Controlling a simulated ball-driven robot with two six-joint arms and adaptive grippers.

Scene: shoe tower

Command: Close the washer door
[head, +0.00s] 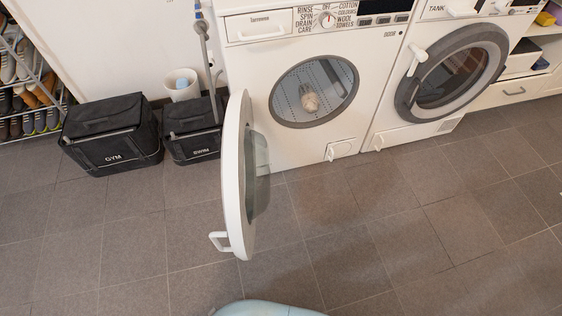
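The white washer (375,120) stands against the wall at the top middle. Its round white door (235,170) is swung wide open towards me and to the left, seen nearly edge-on. A white handle (219,240) sits on the door's near edge, and the glass bowl (258,170) bulges on its right side. The round drum opening (314,92) is uncovered and a pale bundled item (310,101) shows inside. Neither of my grippers is in view.
A second machine (453,70) with a grey-rimmed round door stands to the right. Black GYM (112,135) and SWIM (192,130) bags sit on the floor at left, near a small white bin (182,86). A shoe rack (28,80) is far left. The tiled floor (370,230) in front is clear.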

